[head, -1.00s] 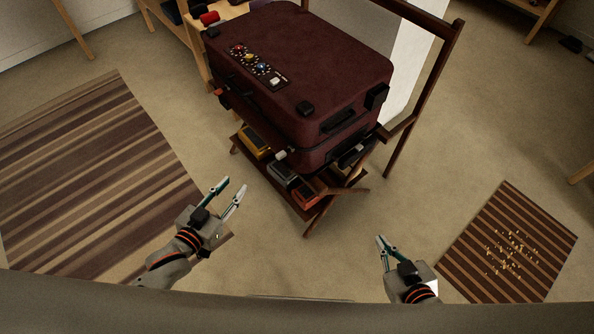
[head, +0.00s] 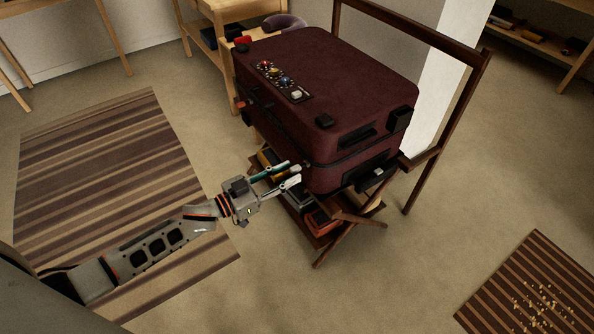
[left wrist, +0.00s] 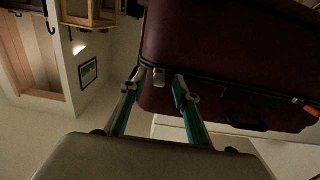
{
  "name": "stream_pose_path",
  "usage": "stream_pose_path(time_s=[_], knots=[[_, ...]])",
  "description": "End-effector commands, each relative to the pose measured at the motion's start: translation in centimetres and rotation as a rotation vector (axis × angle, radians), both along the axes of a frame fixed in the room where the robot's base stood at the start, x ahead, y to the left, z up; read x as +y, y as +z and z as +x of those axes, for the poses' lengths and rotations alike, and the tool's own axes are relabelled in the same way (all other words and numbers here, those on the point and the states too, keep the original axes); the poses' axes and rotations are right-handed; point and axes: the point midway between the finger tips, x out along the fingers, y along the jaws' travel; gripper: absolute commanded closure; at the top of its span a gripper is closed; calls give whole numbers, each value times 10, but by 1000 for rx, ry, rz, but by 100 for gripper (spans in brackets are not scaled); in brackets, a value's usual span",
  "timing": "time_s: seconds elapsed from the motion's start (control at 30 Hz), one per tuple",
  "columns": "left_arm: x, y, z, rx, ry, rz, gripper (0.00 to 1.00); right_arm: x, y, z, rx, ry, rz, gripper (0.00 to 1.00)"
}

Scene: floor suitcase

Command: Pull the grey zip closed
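The dark red suitcase (head: 335,80) lies on a wooden folding rack, its lid down over the base. A dark seam runs around its side. In the left wrist view the suitcase (left wrist: 225,40) fills the upper right, and a small light grey zip pull (left wrist: 158,77) sits on the seam. My left gripper (head: 293,173) is at the suitcase's near corner with its fingers apart. In the left wrist view the fingertips of this gripper (left wrist: 160,81) stand either side of the zip pull; I cannot tell whether they touch it. My right gripper is out of view.
The rack (head: 345,218) has a lower shelf with several coloured items close below my left gripper. Its tall wooden frame (head: 455,110) rises at the right. A striped rug (head: 110,170) lies left, a smaller striped mat (head: 530,280) lower right. Floor between is clear.

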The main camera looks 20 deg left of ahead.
Motion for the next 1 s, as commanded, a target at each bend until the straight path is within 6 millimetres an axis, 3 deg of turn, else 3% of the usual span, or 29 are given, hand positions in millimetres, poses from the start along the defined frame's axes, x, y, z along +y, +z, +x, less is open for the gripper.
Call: stream_pose_path(time_s=[0.23,0.57,0.7,0.87,1.0], knots=[[-16,-2,21,2,1,1,69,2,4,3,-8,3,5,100],[-19,-1,24,1,1,2,69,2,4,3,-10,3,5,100],[-19,-1,24,1,1,2,100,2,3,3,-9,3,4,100],[-18,-1,24,1,1,2,100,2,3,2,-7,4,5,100],[-6,-3,34,1,3,6,100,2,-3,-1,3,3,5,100]])
